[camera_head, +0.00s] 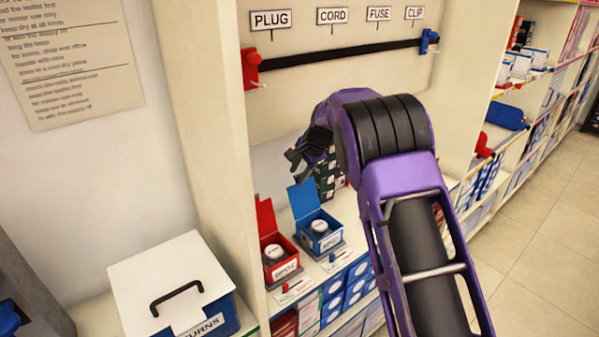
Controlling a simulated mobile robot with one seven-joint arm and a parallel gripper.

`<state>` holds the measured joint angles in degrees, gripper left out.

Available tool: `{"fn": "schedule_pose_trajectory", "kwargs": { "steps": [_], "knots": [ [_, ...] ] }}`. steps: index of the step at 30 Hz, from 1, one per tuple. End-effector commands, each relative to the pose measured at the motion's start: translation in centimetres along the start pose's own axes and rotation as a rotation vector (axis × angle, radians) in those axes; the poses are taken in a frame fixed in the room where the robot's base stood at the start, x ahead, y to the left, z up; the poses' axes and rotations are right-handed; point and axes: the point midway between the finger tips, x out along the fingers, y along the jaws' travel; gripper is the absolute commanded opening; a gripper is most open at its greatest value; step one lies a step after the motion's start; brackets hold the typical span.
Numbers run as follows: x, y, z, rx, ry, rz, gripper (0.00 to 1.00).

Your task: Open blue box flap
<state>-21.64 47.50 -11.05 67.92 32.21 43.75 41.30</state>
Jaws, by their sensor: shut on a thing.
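The blue box (325,241) stands on the shelf with its blue flap (303,197) raised at the back. A round white-topped item (319,227) sits in its opening. My gripper (293,164) is just above and left of the flap's top edge. Its dark fingers are small and partly merge with my wrist. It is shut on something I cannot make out. I cannot tell whether the fingers touch the flap.
A red box (282,267) with its lid raised stands left of the blue box. A patterned dark box (326,184) is behind my wrist. The shelf's upright panel (205,120) is left of my gripper.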

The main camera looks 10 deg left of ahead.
Motion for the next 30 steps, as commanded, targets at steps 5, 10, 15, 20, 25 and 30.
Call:
{"fn": "schedule_pose_trajectory", "kwargs": {
  "steps": [5,10,15,20,25,30],
  "knots": [
    [0.5,0.2,0.3,0.0,-0.005,0.003,0.34],
    [0.5,0.1,0.3,0.0,-0.005,0.003,0.34],
    [0.4,0.1,0.3,0.0,-0.005,0.002,0.34],
    [-0.8,0.0,0.2,0.0,-0.004,0.0,0.34],
    [-4.3,-0.1,0.1,0.0,0.0,-0.004,0.34],
    [-8.7,0.0,0.1,0.0,0.001,-0.005,0.34]
  ]
}}
